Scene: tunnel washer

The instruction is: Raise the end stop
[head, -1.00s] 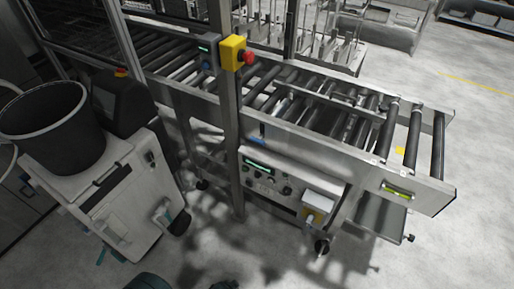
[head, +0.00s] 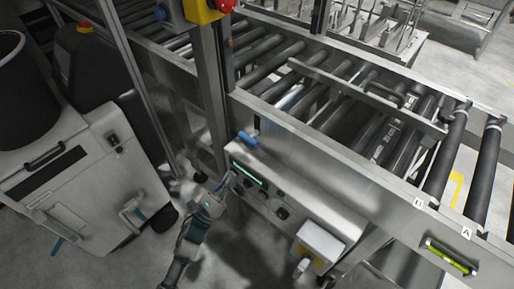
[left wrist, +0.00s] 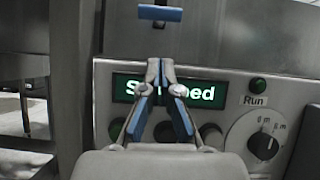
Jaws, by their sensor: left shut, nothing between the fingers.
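My left gripper (head: 226,182) is shut and empty, in front of the control panel below the conveyor's side rail. In the left wrist view its closed fingers (left wrist: 160,70) stand before the green display, hiding the middle of its word. A blue handle (head: 248,139) on a dark stem sits on the side rail above the panel. It also shows in the left wrist view (left wrist: 160,13), above the fingertips and apart from them. I cannot tell for certain which part of the roller conveyor (head: 330,95) is the end stop. My right gripper is not in view.
The control panel (head: 270,196) carries a display and several knobs; a white box (head: 318,247) sits at its right. A steel post (head: 211,90) with a yellow emergency-stop box (head: 203,10) rises beside the panel. A white machine (head: 80,190) with a dark bucket stands at left.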

